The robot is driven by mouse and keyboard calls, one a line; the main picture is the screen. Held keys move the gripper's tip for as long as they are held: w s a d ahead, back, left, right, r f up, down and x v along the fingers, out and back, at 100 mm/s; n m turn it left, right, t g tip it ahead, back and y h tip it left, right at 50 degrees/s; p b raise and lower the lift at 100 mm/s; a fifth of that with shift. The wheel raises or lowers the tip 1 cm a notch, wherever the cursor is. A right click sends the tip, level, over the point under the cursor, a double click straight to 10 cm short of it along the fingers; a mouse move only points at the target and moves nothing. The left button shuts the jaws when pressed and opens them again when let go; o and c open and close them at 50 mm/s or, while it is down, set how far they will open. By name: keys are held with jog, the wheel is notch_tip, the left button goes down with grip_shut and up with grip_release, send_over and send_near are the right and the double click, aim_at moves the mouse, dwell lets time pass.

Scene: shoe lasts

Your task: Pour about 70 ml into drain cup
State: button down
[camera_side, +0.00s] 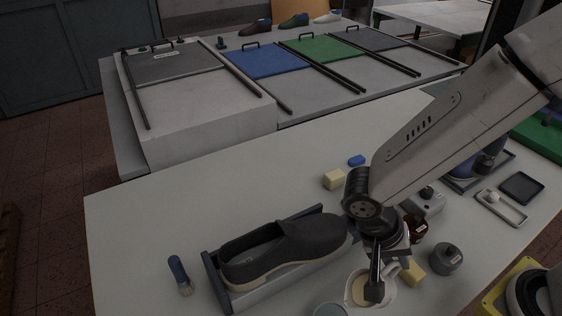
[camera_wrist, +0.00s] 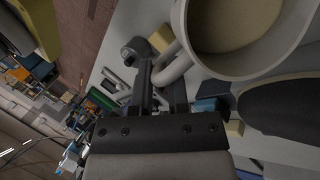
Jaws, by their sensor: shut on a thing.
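A pale cup (camera_side: 389,293) holds cream-coloured liquid. In the wrist view the cup (camera_wrist: 181,14) is large at the top right, with the liquid (camera_wrist: 235,22) inside it. My gripper (camera_side: 375,288) is shut on the cup's handle; the fingers (camera_wrist: 162,88) close around the handle in the wrist view. In the side view the dark fingers hide part of the cup. A greenish round vessel (camera_side: 330,310), cut off by the bottom edge, stands just left of the held cup. It may be the drain cup; its inside is barely visible.
A dark shoe (camera_side: 290,248) lies in a grey tray (camera_side: 212,277) left of my gripper. A brush (camera_side: 180,275) is farther left. Yellow blocks (camera_side: 334,180), a dark jar (camera_side: 447,258) and a brown bottle (camera_side: 415,227) stand near the arm. The table's left part is clear.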

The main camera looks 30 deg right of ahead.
jog(key=shift+w+a+r+m+g+h+p, duration=0.15)
jog(key=shift+a+r+m+h+p, duration=0.1)
jog(key=shift+a+r+h+p, duration=0.85)
jog(key=shift+a+r+m+g+h+p, duration=0.2)
jog(key=shift+a+r+h+p, duration=0.35)
jog(key=shift+r+h+p, duration=0.55)
dwell(1.9)
jog(key=shift+d+f+y, duration=0.7)
jog(key=shift+f, duration=0.15)
jog(key=shift+d+f+y, duration=0.15)
jog(key=shift+f+y, duration=0.15)
jog(key=shift+f, duration=0.05)
jog(key=shift+b, duration=0.3)
jog(key=shift+d+f+n+y+b, duration=0.5)
jog(key=shift+d+f+y, duration=0.45)
jog(key=shift+f+y, duration=0.35)
jog(key=shift+d+f+t+y, duration=0.45)
jog(key=shift+d+f+y, duration=0.3)
jog(key=shift+d+y, duration=0.25)
jog(key=shift+d+f+b, duration=0.15)
jog(key=shift+d+b, duration=0.05)
jog(key=shift+b, duration=0.1)
